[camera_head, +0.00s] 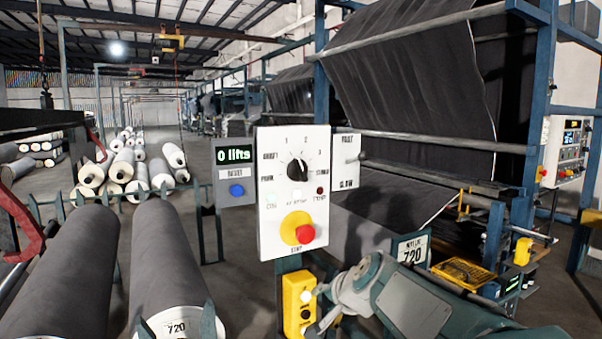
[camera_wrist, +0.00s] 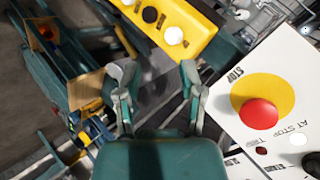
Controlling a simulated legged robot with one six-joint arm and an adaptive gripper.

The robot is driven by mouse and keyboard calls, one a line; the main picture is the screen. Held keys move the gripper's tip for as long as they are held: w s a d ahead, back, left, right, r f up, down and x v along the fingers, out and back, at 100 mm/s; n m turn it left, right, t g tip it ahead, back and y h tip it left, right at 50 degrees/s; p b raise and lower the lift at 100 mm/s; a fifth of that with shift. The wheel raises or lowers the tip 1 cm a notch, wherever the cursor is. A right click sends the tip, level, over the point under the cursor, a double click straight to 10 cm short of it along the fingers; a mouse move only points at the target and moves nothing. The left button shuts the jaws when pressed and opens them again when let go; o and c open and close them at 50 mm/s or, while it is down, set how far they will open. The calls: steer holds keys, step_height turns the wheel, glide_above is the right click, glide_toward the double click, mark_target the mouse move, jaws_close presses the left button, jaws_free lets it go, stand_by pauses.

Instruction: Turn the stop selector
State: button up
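The stop selector (camera_head: 297,170) is a black rotary knob with a white mark, in the upper half of a white control panel (camera_head: 270,215). Numbers and small labels ring it. My gripper (camera_head: 317,309) is below and apart from the panel, beside a yellow button box (camera_head: 291,293). Its fingers (camera_wrist: 155,72) are spread and empty in the wrist view.
Large dark rolls (camera_head: 165,255) lie at the left. A blue-framed fabric machine (camera_head: 545,110) stands at the right.

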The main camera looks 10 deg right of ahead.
step_height(320, 180, up, 12)
steer(key=m+t+y, duration=0.2)
steer(key=m+t, duration=0.2)
steer(key=m, duration=0.6)
steer(key=m+t+y, duration=0.1)
steer(key=m+t, duration=0.2)
steer(key=m, duration=0.7)
glide_toward(304, 173)
steer(key=x, duration=1)
steer(key=shift+a, duration=0.1)
jaws_close()
